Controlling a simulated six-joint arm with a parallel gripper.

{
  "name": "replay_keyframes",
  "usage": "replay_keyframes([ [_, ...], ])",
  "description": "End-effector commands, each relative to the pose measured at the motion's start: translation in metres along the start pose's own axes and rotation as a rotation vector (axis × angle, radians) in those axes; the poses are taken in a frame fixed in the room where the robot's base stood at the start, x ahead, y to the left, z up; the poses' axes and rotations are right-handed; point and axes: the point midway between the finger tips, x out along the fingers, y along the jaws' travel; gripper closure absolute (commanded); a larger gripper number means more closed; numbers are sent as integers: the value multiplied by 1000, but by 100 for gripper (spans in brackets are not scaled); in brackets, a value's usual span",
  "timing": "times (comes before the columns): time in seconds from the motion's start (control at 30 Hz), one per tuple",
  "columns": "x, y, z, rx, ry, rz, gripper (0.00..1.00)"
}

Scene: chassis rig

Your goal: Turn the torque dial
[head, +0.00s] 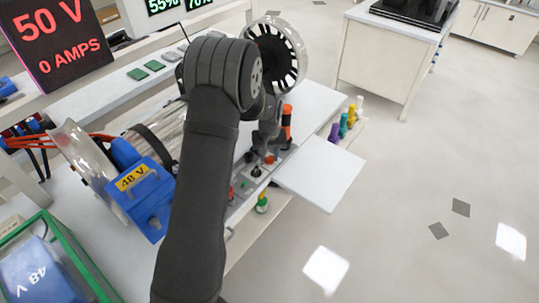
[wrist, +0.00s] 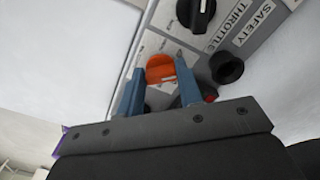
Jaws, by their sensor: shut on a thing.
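In the wrist view an orange dial (wrist: 160,68) stands on a grey control panel (wrist: 160,24). My gripper (wrist: 161,72) has its two blue fingers on either side of the dial and is shut on it. The dial's own label cannot be read here. In the head view my gripper (head: 268,151) is down at the panel, near the bench's front edge, and mostly hides the dial.
Close to the dial are a black throttle knob (wrist: 196,12), a black safety knob (wrist: 226,67) and a partly hidden red control (wrist: 208,93). A blue 48 V battery (head: 140,190) stands left of my arm. A white board (head: 320,172) lies to the right.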

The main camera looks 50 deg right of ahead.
Motion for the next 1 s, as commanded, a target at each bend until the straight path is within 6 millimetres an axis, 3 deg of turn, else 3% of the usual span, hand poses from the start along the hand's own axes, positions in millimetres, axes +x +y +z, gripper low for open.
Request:
replay_keyframes([
  [0.43,-1,-1,0,275,-1,0,90],
  [1.0,-1,-2,0,337,-1,0,90],
])
